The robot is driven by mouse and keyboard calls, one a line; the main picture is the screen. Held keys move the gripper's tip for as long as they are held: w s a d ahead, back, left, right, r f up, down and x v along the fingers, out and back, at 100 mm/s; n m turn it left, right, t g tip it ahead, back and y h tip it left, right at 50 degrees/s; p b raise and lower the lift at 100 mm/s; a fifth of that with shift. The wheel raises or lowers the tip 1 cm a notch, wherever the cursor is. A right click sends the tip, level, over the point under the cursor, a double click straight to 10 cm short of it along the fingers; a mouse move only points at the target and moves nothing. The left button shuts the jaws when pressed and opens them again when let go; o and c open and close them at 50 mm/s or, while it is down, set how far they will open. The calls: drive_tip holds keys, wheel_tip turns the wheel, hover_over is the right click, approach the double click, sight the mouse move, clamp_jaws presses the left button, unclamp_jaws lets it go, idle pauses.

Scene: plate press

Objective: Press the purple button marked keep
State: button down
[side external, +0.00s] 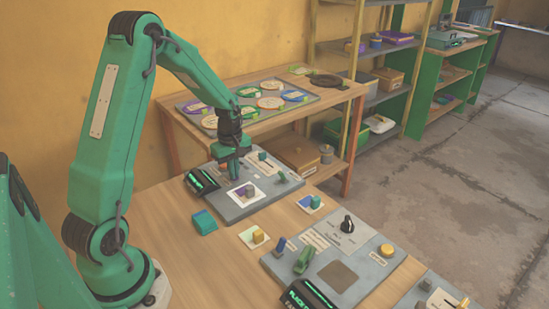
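A small purple piece (249,190) shows on a white card on the grey panel (262,206) in the middle of the view. It looks like the purple button, but its marking is too small to read. My gripper (234,176) points down over the same panel, just behind and left of the white card. The fingers are small and dark, so I cannot tell whether they are open or shut, or whether they touch the panel. I see nothing clearly held in them.
A dark display with green text (202,182) sits at the panel's left edge. A teal block (204,221) and a yellow block (257,236) stand on the wooden table. A second grey panel (372,270) with a black knob (347,224) lies front right. Several plates lie on a rear tray (313,95).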

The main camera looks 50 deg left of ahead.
wheel_tip(320, 180, up, 14)
idle(0.6)
drive_tip(key=shift+d+r, duration=0.1)
idle(0.5)
drive_tip(key=s+d+r+m+t, duration=0.1)
drive_tip(key=s+d+r+m, duration=0.25)
drive_tip(key=d, duration=0.25)
drive_tip(key=s+d+r+m+t, duration=0.2)
drive_tip(key=s+d+r+m, duration=0.15)
drive_tip(key=d+m, duration=0.2)
drive_tip(key=s+d+m+t, duration=0.2)
drive_tip(key=s+d+m, duration=0.5)
drive_tip(key=s+m, duration=0.2)
drive_tip(key=shift+s+d+r, duration=0.3)
